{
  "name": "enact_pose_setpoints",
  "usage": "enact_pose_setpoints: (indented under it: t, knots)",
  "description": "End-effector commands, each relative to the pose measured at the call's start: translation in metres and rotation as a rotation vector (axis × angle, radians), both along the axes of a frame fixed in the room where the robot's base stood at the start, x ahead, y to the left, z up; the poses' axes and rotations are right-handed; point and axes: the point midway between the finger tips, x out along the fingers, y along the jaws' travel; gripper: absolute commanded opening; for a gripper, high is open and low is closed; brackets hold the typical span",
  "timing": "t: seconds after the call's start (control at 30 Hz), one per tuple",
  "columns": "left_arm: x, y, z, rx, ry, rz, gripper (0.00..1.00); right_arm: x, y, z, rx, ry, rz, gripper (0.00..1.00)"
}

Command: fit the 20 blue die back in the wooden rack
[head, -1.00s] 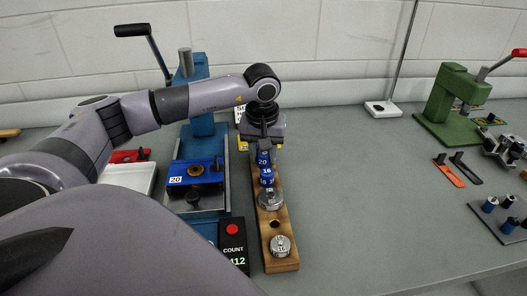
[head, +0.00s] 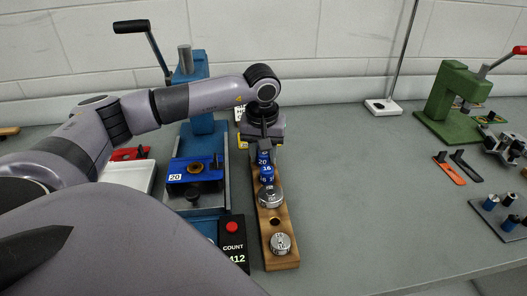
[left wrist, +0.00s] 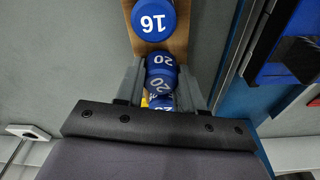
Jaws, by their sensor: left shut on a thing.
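The blue 20 die (head: 263,160) is between the fingers of my left gripper (head: 264,147), which is shut on it over the far part of the wooden rack (head: 288,255). In the left wrist view the die (left wrist: 161,68) shows white 20 marks, with the gripper's fingers (left wrist: 161,82) on both sides. The die's lower end is hidden, so I cannot tell whether it is seated in a hole. The blue 16 die (head: 267,169) stands just nearer in the rack; it also shows in the left wrist view (left wrist: 153,18). My right gripper is out of view.
Silver dies (head: 271,197) and (head: 281,243) sit in the rack's near part, with an open hole (head: 275,222) between them. A blue press (head: 202,130) and count box (head: 233,243) stand close left.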

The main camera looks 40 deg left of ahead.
Motion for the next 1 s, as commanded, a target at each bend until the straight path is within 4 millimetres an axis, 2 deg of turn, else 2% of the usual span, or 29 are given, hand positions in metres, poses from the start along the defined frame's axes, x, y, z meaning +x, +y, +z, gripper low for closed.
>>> enact_pose_setpoints:
  t: [0.17, 0.2, 0.27, 0.3, 0.63, 1.0]
  knots:
    - [0.0, 0.0, -0.005, 0.0, -0.001, 0.0, 0.0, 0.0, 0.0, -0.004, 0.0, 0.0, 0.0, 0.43]
    - [0.0, 0.0, -0.004, 0.0, -0.001, 0.0, 0.44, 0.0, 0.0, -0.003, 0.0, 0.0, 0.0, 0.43]
    - [0.0, 0.0, -0.004, 0.0, -0.001, 0.0, 0.64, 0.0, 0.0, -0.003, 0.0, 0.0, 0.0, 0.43]
    - [0.0, 0.0, -0.004, 0.0, -0.001, 0.0, 0.67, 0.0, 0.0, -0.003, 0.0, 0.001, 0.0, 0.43]
    - [0.0, 0.0, 0.0, 0.001, -0.001, 0.0, 0.67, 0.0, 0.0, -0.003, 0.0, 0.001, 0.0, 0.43]
    - [-0.006, -0.005, 0.055, 0.0, -0.003, 0.0, 0.67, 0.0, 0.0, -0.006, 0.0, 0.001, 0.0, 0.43]
